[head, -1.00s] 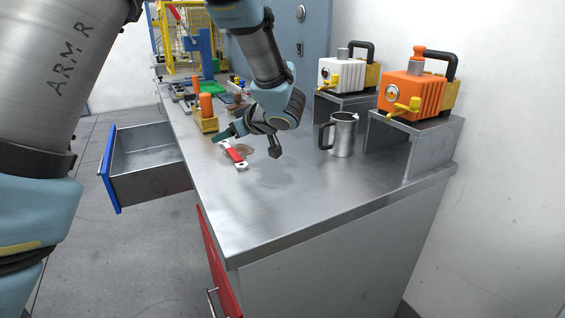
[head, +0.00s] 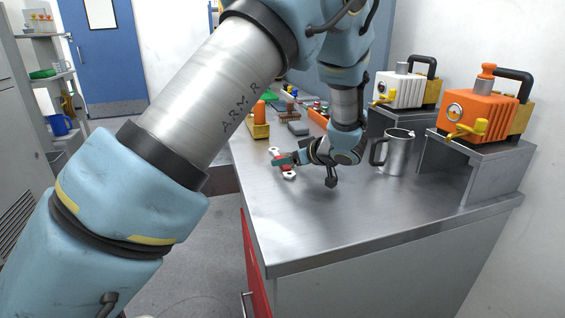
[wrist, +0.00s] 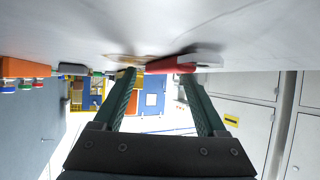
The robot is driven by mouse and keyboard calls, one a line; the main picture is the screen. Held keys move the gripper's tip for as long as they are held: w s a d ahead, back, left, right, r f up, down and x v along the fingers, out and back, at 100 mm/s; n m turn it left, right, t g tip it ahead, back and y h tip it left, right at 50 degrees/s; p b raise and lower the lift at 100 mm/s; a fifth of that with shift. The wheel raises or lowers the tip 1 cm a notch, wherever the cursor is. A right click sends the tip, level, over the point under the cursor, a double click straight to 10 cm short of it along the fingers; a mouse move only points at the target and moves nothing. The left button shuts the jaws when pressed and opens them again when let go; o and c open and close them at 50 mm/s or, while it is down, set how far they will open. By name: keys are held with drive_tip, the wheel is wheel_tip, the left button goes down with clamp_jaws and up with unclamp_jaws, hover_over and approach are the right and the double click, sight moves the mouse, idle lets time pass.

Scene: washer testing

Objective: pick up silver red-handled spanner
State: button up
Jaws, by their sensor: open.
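The spanner (head: 289,175) lies flat on the steel worktop, with silver ends and a red middle handle. In the head view my gripper (head: 281,159) reaches in low from the right, its green fingers crossing in front of the red handle. In the wrist view the two green fingers of my gripper (wrist: 157,77) are spread apart. The spanner's red handle (wrist: 172,65) and a silver end show at and just beyond the fingertips. The jaws are open and not closed on it. Whether the handle lies fully between the fingers is unclear.
A metal jug (head: 396,153) stands right of my wrist. Orange (head: 474,105) and white (head: 400,90) pumps sit on steel stands behind it. A yellow holder (head: 259,131) with an orange-handled tool stands behind the spanner. The front worktop (head: 330,225) is clear.

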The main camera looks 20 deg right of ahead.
drive_tip(key=shift+w+a+f, duration=0.2)
drive_tip(key=shift+w+f, duration=0.1)
drive_tip(key=shift+w, duration=0.25)
clamp_jaws()
idle(0.4)
